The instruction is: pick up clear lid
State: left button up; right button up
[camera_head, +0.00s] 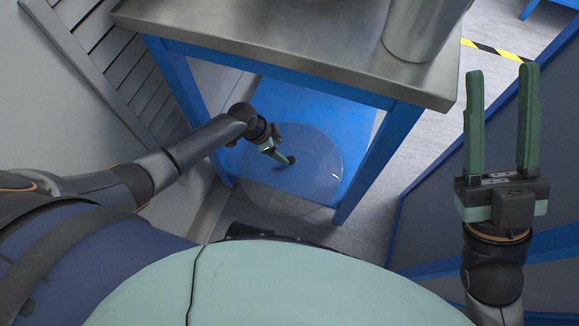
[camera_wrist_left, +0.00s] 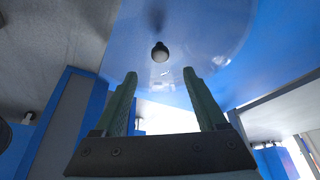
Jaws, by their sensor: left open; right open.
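The clear lid (camera_head: 325,160) is a round see-through disc with a dark knob (camera_head: 291,160). It is over the blue lower shelf under the steel-topped table, jutting past the shelf's front edge. My left gripper (camera_head: 282,158) reaches in from the left and its fingers are close to the knob. In the left wrist view, the lid (camera_wrist_left: 205,30) fills the top and its knob (camera_wrist_left: 159,52) shows beyond the two open fingertips (camera_wrist_left: 161,80), about midway between them. Nothing is between the fingers. My right gripper (camera_head: 501,75) is open, empty and points up, at the right.
The steel tabletop (camera_head: 290,40) on blue legs overhangs the lower shelf (camera_head: 320,105), so room above the lid is limited. A metal pot (camera_head: 420,30) stands on the tabletop. A slatted panel (camera_head: 125,65) is at the left. A blue-edged panel (camera_head: 470,200) is at the right.

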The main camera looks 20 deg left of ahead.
aim_at(291, 159)
pick_arm(q)
jog(key=b+x, duration=0.1)
jog(key=x, duration=0.2)
jog(key=b+x, duration=0.3)
jog(key=x, duration=0.1)
jog(key=shift+a, duration=0.1)
jog(key=shift+w+f+b, duration=0.1)
jog(key=shift+f+b, duration=0.4)
pick_arm(e)
notch_tip(291, 159, down, 7)
jog(key=shift+w+a+r+n, duration=0.2)
jog(key=shift+a+n, duration=0.1)
jog(key=shift+a, duration=0.15)
pick_arm(q)
grip_shut()
jog(key=shift+r, duration=0.1)
